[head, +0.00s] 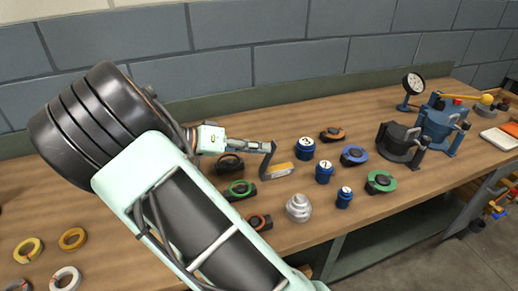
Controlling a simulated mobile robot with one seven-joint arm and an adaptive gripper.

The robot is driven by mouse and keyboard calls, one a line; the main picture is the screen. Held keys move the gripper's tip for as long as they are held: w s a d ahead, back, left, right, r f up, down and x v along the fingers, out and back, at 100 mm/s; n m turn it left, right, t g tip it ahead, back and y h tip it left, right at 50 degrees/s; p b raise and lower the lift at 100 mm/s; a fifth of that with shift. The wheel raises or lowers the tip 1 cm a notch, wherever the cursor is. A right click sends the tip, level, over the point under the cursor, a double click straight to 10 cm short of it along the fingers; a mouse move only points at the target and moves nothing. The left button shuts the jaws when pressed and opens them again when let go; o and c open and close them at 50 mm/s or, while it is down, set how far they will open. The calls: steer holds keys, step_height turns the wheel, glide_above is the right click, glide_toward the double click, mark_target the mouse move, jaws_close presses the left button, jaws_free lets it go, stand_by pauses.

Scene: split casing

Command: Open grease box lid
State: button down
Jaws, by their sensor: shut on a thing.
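The grease box (281,171) is a small, low box with a yellow top surface, on the wooden bench just right of my gripper. A thin grey panel, which looks like its lid (266,163), stands steeply tilted at the left end of the box. My gripper (268,147) reaches in from the left and is shut on the upper edge of this panel. The fingertips are small in the head view, and the exact contact is hard to see.
Blue numbered cylinders (305,148), dark parts with coloured rings (381,182) and a stepped silver piece (298,208) stand close by on the right. A dial gauge (411,86) and blue casing (441,121) are farther right. Bare wood (345,225) lies at the front.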

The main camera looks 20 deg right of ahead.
steer(key=c, duration=1.9)
jaws_free()
steer(key=v, duration=1.2)
